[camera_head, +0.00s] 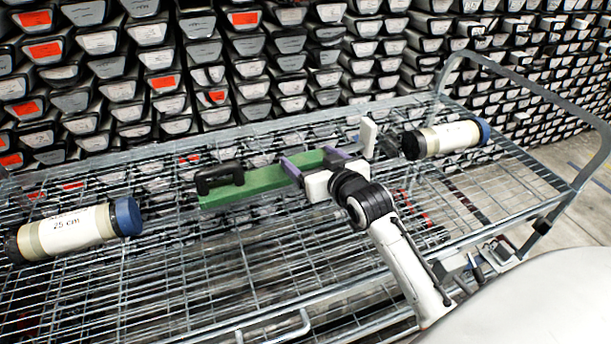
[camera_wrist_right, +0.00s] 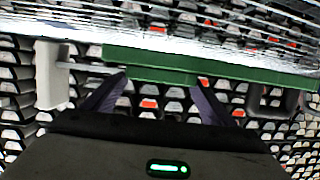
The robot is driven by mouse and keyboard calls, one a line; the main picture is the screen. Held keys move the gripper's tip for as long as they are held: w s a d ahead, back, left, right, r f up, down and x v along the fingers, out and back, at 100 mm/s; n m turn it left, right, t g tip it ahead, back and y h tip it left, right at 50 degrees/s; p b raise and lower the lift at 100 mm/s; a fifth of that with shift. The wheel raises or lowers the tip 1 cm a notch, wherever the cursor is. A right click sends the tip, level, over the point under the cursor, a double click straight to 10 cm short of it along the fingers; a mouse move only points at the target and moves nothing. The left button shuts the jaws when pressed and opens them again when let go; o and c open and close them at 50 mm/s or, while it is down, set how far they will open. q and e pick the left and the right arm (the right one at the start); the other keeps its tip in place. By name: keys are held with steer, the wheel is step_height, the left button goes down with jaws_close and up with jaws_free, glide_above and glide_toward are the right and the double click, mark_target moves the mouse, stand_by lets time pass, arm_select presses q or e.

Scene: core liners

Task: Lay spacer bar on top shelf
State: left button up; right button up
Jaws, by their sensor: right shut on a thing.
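The spacer bar (camera_head: 262,180) is a green bar with a black handle at its left end and a pale upright plate at its right end. My right gripper (camera_head: 312,163) is shut on it near its right half, purple fingers on either side. The bar is over the wire top shelf (camera_head: 200,285), between two core liners; I cannot tell whether it touches the mesh. In the right wrist view the bar (camera_wrist_right: 195,66) crosses in front of the fingers (camera_wrist_right: 155,98), close to the mesh. My left gripper is not in view.
A core liner (camera_head: 72,232) with a blue cap lies at the shelf's left, another (camera_head: 447,138) at the right, near the bar's pale plate. A metal handle frame (camera_head: 530,85) rises at the right end. Stacked core trays (camera_head: 290,45) fill the back. The front mesh is clear.

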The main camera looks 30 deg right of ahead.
steer(key=shift+f, duration=2.05)
steer(key=o, duration=1.6)
steer(key=shift+f, duration=0.15)
steer(key=shift+c, duration=0.2)
steer(key=v, duration=1.2)
steer(key=shift+a, duration=0.1)
